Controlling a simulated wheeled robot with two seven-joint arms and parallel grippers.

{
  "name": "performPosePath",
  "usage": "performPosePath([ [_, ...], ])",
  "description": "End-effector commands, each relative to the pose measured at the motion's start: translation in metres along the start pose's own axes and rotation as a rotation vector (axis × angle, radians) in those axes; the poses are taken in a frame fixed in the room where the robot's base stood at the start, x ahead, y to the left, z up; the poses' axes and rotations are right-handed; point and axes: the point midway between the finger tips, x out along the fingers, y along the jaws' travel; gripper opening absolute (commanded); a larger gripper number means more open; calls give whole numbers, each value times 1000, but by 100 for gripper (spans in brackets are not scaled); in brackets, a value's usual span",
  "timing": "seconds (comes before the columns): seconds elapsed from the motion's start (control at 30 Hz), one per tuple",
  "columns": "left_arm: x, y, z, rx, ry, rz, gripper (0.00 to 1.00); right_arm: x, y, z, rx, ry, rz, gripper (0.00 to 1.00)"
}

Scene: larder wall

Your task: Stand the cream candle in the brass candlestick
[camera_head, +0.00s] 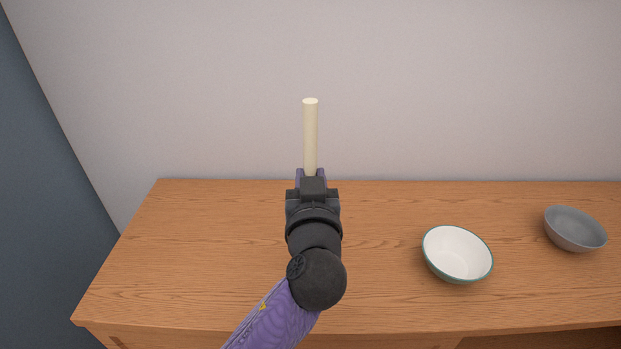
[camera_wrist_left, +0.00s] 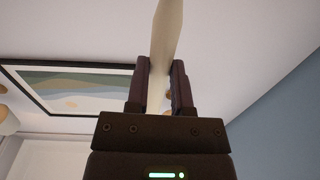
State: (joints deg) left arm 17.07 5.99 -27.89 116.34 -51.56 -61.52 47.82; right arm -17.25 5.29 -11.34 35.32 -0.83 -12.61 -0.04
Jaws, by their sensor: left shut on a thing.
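The cream candle (camera_head: 311,135) is a slim pale rod standing upright above the fingers of my left gripper (camera_head: 311,174). The gripper is shut on its lower part. In the left wrist view the candle (camera_wrist_left: 166,35) rises between the two dark fingers of the gripper (camera_wrist_left: 160,78). I cannot make out the brass candlestick in the head view; my arm hides part of the table. Small tan-gold bits show by the fingers in the wrist view, but I cannot tell what they belong to. My right gripper is not in view.
A white bowl with a green rim (camera_head: 458,254) stands on the wooden tabletop (camera_head: 190,240) to the right of my arm. A grey bowl (camera_head: 575,229) is farther right. The tabletop left of my arm is clear. A pale wall (camera_head: 450,90) rises behind.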

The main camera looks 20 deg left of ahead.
Motion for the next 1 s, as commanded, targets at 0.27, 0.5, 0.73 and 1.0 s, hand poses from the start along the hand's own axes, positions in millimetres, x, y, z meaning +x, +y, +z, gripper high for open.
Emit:
performPosePath([
  [0.27, 0, 0, 5, 0, 0, 0, 0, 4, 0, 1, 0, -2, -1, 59],
  [0.5, 0, 0, 11, -1, 0, 0, 0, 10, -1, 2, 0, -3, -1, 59],
  [0.73, 0, 0, 17, -1, 0, 0, 0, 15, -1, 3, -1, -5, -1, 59],
  [1.0, 0, 0, 24, -1, -1, 0, 0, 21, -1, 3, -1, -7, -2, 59],
])
